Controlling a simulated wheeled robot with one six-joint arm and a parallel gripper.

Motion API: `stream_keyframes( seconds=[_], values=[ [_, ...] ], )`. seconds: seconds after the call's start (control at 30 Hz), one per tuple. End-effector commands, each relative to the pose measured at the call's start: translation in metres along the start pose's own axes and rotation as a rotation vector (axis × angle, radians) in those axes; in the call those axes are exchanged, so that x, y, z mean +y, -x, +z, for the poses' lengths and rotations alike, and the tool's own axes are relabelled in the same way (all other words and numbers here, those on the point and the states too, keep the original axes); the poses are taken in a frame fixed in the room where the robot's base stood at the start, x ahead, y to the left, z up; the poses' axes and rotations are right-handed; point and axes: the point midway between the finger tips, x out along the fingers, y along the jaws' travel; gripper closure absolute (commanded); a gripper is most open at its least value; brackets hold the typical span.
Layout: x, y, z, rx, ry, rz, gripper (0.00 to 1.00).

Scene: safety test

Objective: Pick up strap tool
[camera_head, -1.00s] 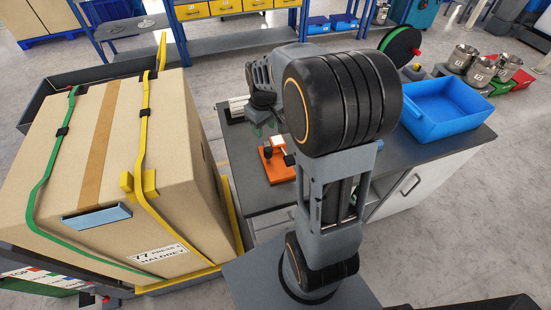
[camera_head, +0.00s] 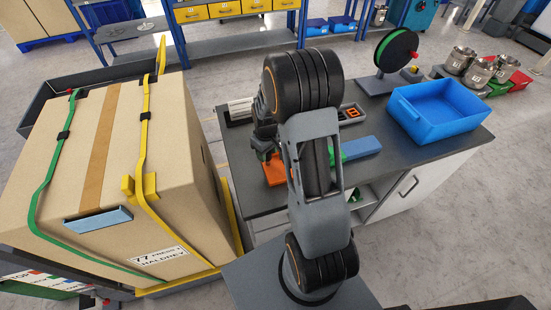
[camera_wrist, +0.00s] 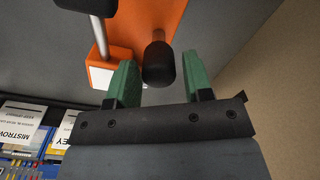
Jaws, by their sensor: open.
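The strap tool appears to be the orange piece (camera_head: 274,171) on the dark worktop, partly hidden by my arm in the head view. In the wrist view its orange body (camera_wrist: 160,18) fills the top middle, with a metal rod and a black rounded handle (camera_wrist: 158,65). My gripper (camera_wrist: 160,70) has green fingers, spread apart. The black handle shows between them in the picture, with gaps at both sides. I cannot tell how far the fingers are from it in depth.
A blue bin (camera_head: 438,108) and a green-rimmed reel (camera_head: 394,50) stand on the worktop's right part. A blue-and-green piece (camera_head: 360,148) lies right of my arm. A large strapped carton (camera_head: 105,160) stands close on the left. Bare worktop (camera_head: 400,155) shows at front right.

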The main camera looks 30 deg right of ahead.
Motion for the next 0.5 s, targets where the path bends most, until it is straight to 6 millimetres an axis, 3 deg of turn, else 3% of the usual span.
stream_keyframes(
  seconds=[0.2, 0.5],
  values=[
    [0.001, -0.027, 0.001, -0.002, 0.000, -0.001, 0.54],
    [0.001, -0.035, 0.001, 0.000, 0.000, 0.000, 0.54]
  ],
)
